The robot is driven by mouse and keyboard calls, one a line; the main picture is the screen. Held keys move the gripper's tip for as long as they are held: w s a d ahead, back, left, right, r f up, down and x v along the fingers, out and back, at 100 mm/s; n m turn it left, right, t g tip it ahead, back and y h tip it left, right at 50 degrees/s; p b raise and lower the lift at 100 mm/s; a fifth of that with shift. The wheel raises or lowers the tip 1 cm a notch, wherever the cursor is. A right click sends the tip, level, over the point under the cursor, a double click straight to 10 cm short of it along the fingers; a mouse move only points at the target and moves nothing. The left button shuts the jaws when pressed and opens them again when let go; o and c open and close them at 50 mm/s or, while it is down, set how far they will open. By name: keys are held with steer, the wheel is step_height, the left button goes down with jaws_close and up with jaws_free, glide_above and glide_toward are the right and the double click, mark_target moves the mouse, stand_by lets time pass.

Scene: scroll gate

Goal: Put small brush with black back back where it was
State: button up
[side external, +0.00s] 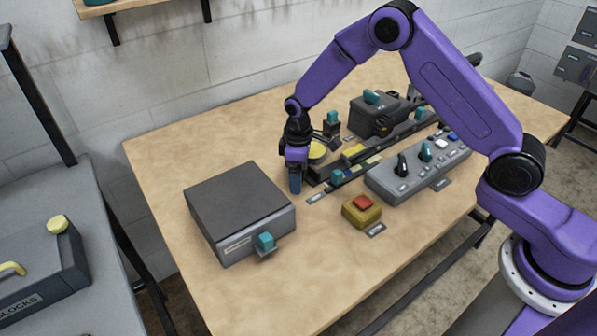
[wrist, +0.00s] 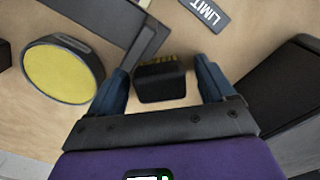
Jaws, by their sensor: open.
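The small brush with black back (wrist: 161,83) lies on the wooden table in the wrist view, with a row of yellow bristles along its far edge. My gripper (wrist: 162,68) is open, with one blue finger on each side of the brush. Gaps show between the brush and both fingers; I cannot tell how far above it they are. In the side external view my gripper (side external: 296,187) points straight down close to the tabletop, left of the rail. The brush cannot be made out there.
A yellow disc with a dark rim (wrist: 62,72) stands left of the fingers. A grey box with a dark lid (side external: 240,212) is near the gripper. A long rail (side external: 345,178), a control panel (side external: 418,168) and a red-button block (side external: 362,210) stand to the right.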

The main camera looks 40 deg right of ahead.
step_height(320, 180, up, 12)
steer(key=shift+r, duration=0.2)
stand_by(0.4)
steer(key=shift+s, duration=0.1)
steer(key=s+r+n, duration=0.1)
steer(key=s+r, duration=0.2)
steer(key=s, duration=0.6)
steer(key=s+r+n, duration=0.1)
steer(key=s+r, duration=0.2)
steer(key=s, duration=0.6)
steer(key=s+d, duration=0.4)
steer(key=s, duration=0.5)
steer(key=s+d+n, duration=0.1)
steer(key=s+d, duration=0.4)
steer(key=s, duration=0.4)
steer(key=shift+s+r+n, duration=0.25)
steer(key=shift+n, duration=0.05)
steer(key=shift+d, duration=0.1)
steer(key=shift+c, duration=0.4)
